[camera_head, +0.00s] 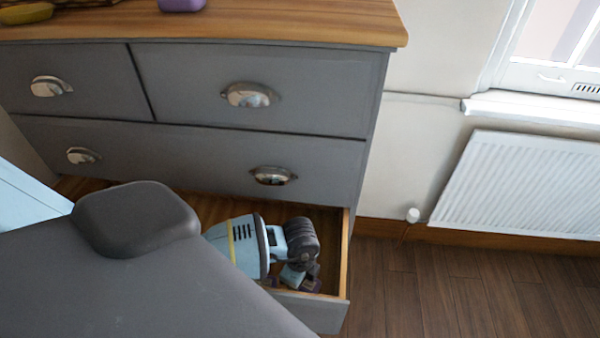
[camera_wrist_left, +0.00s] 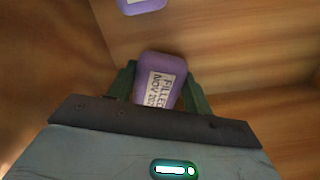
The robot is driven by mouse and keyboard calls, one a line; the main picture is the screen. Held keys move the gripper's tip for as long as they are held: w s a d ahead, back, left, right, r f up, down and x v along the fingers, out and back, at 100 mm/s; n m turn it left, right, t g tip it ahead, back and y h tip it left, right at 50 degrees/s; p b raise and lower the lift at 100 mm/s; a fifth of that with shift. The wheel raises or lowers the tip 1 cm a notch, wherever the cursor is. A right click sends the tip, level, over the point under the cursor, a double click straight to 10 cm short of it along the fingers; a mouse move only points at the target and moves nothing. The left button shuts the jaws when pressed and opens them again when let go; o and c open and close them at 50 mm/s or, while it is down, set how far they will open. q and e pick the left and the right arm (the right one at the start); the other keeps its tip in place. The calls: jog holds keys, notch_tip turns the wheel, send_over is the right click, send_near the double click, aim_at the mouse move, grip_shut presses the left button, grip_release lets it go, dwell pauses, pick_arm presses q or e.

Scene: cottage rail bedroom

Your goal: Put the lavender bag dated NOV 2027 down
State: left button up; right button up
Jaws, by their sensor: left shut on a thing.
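My left gripper (camera_head: 300,278) reaches down into the open bottom drawer (camera_head: 343,255) of a grey dresser. In the left wrist view its two dark green fingers (camera_wrist_left: 160,88) are shut on a lavender bag (camera_wrist_left: 160,80). The bag is purple with a white label reading FILLED NOV 202; the last digit is hidden. I cannot tell whether the bag touches the drawer's wooden floor. In the head view the gripper mostly hides it, and only dark purplish bits show near the fingertips. My right gripper is not in view.
Another purple bag with a pale label (camera_wrist_left: 142,5) lies ahead in the drawer. A purple item (camera_head: 182,5) and a yellow-green item (camera_head: 26,13) sit on the dresser top (camera_head: 300,22). Bare wooden drawer floor (camera_wrist_left: 240,45) lies right of the held bag. A radiator (camera_head: 525,185) stands right.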

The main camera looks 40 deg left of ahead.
pick_arm(q)
jog(key=shift+f, duration=0.25)
notch_tip(320, 180, down, 2)
jog(key=shift+f+b, duration=0.15)
jog(key=shift+b, duration=0.15)
jog(key=shift+f, duration=0.4)
jog(key=shift+f, duration=0.1)
jog(key=o, duration=0.9)
jog(key=shift+o, duration=0.2)
